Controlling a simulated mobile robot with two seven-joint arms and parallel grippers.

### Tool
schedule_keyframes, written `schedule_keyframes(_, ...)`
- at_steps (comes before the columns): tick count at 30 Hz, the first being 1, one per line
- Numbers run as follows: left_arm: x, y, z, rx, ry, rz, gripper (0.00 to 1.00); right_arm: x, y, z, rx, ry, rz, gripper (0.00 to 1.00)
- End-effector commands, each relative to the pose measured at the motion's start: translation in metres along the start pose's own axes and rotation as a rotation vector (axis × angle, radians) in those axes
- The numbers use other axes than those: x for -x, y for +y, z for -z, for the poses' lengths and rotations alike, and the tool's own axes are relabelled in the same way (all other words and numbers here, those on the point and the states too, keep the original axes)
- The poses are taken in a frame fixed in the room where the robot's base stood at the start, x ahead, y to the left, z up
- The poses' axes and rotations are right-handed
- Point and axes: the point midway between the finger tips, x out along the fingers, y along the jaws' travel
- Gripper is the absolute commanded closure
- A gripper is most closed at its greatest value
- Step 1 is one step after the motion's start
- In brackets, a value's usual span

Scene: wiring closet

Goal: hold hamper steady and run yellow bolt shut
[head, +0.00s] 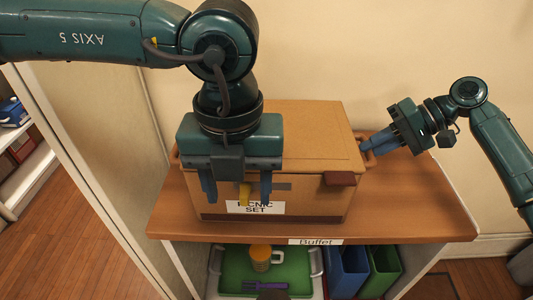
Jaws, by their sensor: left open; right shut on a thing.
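The hamper (310,125) is a tan box with a closed lid and a "PICNIC SET" label, standing on the wooden buffet top. My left gripper (237,188) is open, pointing down at the hamper's front, with one finger on either side of the yellow bolt. I cannot tell whether it touches the bolt, and it hides part of the front. My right gripper (369,146) is shut on the handle at the hamper's right side.
The buffet top (420,215) is clear to the right of the hamper. A wall stands close behind.

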Motion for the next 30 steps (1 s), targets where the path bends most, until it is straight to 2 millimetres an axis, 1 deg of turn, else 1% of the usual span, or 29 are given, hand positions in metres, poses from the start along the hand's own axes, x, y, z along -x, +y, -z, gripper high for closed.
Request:
schedule_keyframes(2,0.000,0.000,0.000,0.000,0.000,0.000,0.46,-0.001,0.002,-0.001,-0.003,-0.004,-0.004,1.00)
schedule_keyframes(5,-0.001,-0.001,0.001,-0.004,0.005,0.006,0.54,-0.002,0.002,-0.001,-0.003,-0.004,-0.004,1.00)
schedule_keyframes(8,-0.006,-0.008,0.007,-0.025,0.027,0.036,0.63,-0.002,0.002,-0.001,-0.004,-0.005,-0.004,1.00)
schedule_keyframes(11,-0.013,-0.020,0.019,-0.064,0.070,0.101,0.71,-0.002,0.003,-0.001,-0.004,-0.005,-0.005,1.00)
schedule_keyframes(15,-0.020,-0.043,0.042,-0.127,0.148,0.246,0.82,-0.002,0.003,-0.001,-0.004,-0.005,-0.005,1.00)
schedule_keyframes(21,-0.017,-0.069,0.067,-0.169,0.244,0.483,0.99,-0.002,0.003,-0.001,-0.004,-0.006,-0.005,1.00)
schedule_keyframes(22,-0.016,-0.071,0.070,-0.171,0.257,0.519,1.00,-0.002,0.003,-0.001,-0.004,-0.006,-0.005,1.00)
schedule_keyframes(25,-0.011,-0.079,0.077,-0.164,0.294,0.638,1.00,-0.002,0.003,-0.001,-0.004,-0.006,-0.005,1.00)
schedule_keyframes(30,-0.002,-0.084,0.081,-0.115,0.339,0.837,1.00,-0.002,0.003,-0.001,-0.004,-0.007,-0.006,1.00)
